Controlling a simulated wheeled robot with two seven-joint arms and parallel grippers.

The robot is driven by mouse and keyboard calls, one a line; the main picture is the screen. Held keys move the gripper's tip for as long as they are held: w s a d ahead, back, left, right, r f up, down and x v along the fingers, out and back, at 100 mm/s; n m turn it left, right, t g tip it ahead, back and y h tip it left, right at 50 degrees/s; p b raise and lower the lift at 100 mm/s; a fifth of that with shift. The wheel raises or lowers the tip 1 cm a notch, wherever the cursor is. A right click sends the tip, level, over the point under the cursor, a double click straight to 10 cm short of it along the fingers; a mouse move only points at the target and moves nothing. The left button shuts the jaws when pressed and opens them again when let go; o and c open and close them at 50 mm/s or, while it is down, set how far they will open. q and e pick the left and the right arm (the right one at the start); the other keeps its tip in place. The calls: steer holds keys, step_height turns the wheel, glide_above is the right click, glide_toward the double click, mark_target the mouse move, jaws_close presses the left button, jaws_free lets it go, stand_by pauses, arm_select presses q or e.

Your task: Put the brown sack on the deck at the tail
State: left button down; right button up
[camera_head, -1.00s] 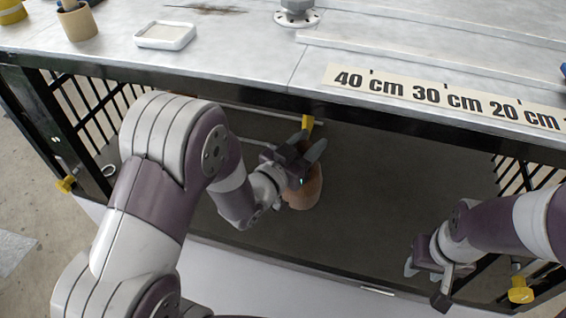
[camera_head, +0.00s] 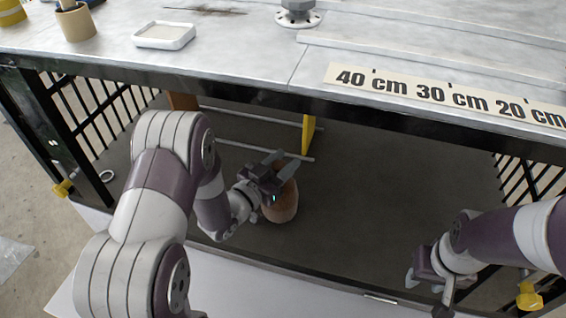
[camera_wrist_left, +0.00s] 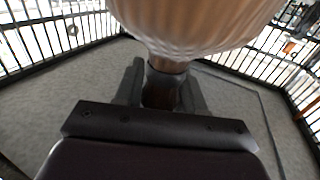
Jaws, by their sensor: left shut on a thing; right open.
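The brown sack (camera_head: 281,207) hangs from my left gripper (camera_head: 279,170) above the dark grey deck (camera_head: 370,200) inside the railed bay. In the left wrist view the sack (camera_wrist_left: 195,22) fills the top middle, and its narrow neck sits between the two fingers (camera_wrist_left: 162,88). The left gripper is shut on that neck. I cannot tell the gap between the sack's bottom and the deck. My right gripper (camera_head: 430,284) is open and empty at the bay's front right. Nothing in view marks which end is the tail.
A rack with a yellow upright (camera_head: 308,134) and thin rods stands behind the sack. Black railings (camera_head: 85,110) close the left side. The deck right of the sack is clear.

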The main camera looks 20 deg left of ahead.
arm_select(q)
steer(key=c, duration=0.7)
jaws_free()
steer(key=shift+f, duration=0.15)
steer(key=shift+o, duration=0.2)
steer(key=shift+r, duration=0.25)
steer(key=v, duration=1.1)
steer(key=a+f+n+g+y, duration=0.2)
steer(key=a+f+g+y, duration=0.15)
steer(key=g+y, duration=0.45)
steer(key=s+d+r+n+g, duration=0.1)
steer(key=s+d+n+g, duration=0.1)
steer(key=s+d+g, duration=0.2)
steer(key=s+g, duration=0.3)
steer(key=s, duration=0.3)
steer(key=shift+d+r+n+h+p, duration=0.2)
steer(key=shift+r+n+h+p, duration=0.1)
steer(key=shift+n, duration=0.1)
